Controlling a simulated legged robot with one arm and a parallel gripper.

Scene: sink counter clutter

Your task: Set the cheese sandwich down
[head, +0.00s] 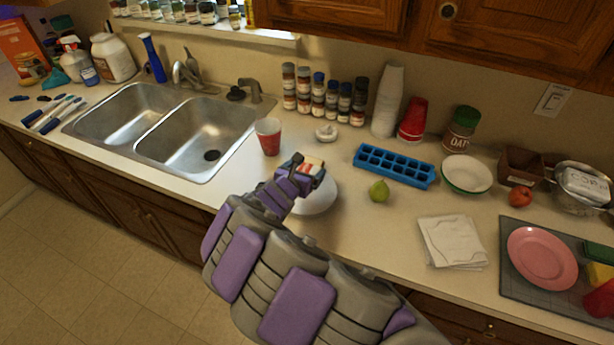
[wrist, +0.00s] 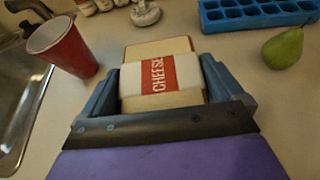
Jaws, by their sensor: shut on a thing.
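The cheese sandwich (wrist: 150,80) is a block with tan bread-like ends and a white and red band lettered "CHEESE". It lies between the jaws of my gripper (wrist: 160,95), which is shut on it. In the head view the sandwich (head: 311,165) shows at the end of my gripper (head: 306,170), over a round white plate (head: 318,201). My arm hides part of the plate. I cannot tell whether the sandwich touches the plate.
A red cup (head: 268,137) stands left of my gripper, by the sink (head: 185,135). A green pear (head: 379,191) and a blue ice tray (head: 394,166) are to the right. A small white object (head: 326,132) sits behind. Bare counter lies between the plate and the paper napkins (head: 452,242).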

